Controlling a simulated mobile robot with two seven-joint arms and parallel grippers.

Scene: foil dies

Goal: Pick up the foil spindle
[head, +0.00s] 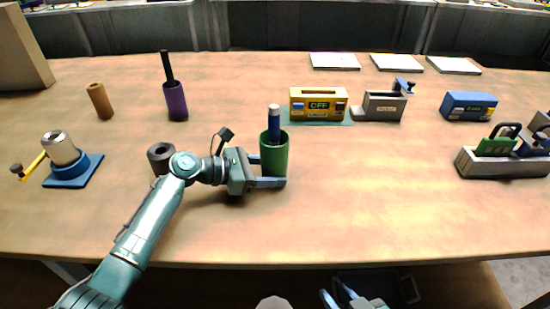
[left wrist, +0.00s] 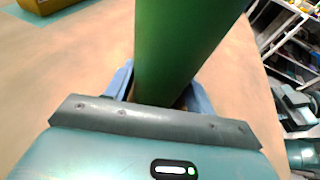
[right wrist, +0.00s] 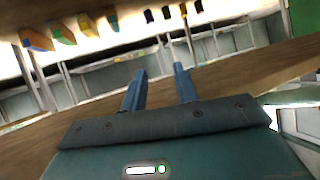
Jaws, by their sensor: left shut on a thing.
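A green cylinder (head: 274,158) with a blue-and-grey rod (head: 274,124) standing up from its top is near the middle of the table, upright. My left gripper (head: 270,172) is shut on the green cylinder from the left, low on its side. In the left wrist view the green cylinder (left wrist: 182,45) fills the space between the fingers; its lower end is hidden. I cannot tell whether it touches the table. A purple cylinder (head: 176,101) with a black rod stands at the back left. My right gripper (right wrist: 158,85) is open and empty, below the table's front edge in the head view.
A dark hollow cylinder (head: 160,158) stands just behind my left wrist. A brown cylinder (head: 100,101) and a blue-based fixture (head: 73,171) are at left. A yellow box (head: 318,105), grey fixture (head: 379,106) and blue box (head: 469,106) stand behind and right.

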